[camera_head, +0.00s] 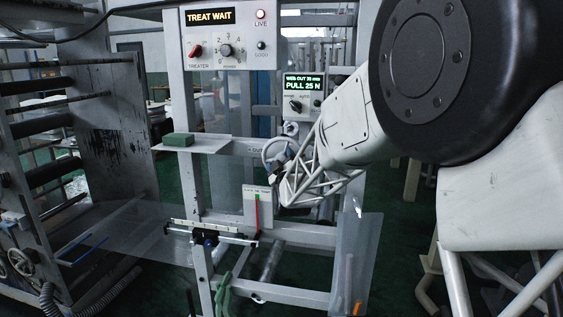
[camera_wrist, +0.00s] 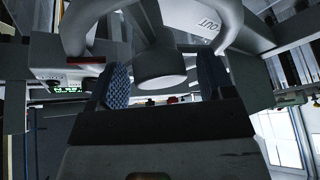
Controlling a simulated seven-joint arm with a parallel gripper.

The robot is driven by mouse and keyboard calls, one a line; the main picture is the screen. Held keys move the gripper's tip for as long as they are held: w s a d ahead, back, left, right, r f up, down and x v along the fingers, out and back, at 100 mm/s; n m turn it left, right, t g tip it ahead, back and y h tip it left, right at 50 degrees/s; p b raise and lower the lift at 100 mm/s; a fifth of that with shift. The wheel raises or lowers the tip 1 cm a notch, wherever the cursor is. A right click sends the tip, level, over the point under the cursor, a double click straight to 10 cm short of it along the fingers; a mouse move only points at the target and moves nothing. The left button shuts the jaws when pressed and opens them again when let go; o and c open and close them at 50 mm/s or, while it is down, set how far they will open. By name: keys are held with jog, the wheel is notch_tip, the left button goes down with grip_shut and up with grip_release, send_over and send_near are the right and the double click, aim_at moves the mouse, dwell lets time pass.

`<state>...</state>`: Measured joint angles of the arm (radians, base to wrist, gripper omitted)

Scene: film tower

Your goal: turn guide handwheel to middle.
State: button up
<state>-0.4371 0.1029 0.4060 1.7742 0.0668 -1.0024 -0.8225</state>
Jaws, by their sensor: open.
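The guide handwheel (camera_head: 267,146) is a pale grey ring at the cross rail, beside lettering that reads "OUT". My arm partly hides it in the head view. In the wrist view its curved rim (camera_wrist: 228,22) arches across the top, and a round grey hub (camera_wrist: 160,68) lies in line with the space between my fingers. My gripper (camera_wrist: 163,75) is open, with a blue textured pad on each side of the hub. I cannot tell whether either pad touches it. My gripper also shows in the head view (camera_head: 278,168), small and close to the wheel.
A small display (camera_head: 303,86) reads "WEB OUT 35 mm" and "PULL 25 N". The treater panel (camera_head: 231,52) reads "TREAT WAIT" above, with its LIVE lamp red. A green block (camera_head: 179,139) lies on a shelf (camera_head: 210,146). A white scale (camera_head: 215,229) and clear film are below.

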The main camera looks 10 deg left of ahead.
jog(key=shift+w, duration=0.2)
jog(key=c, duration=1.2)
jog(key=shift+c, duration=0.2)
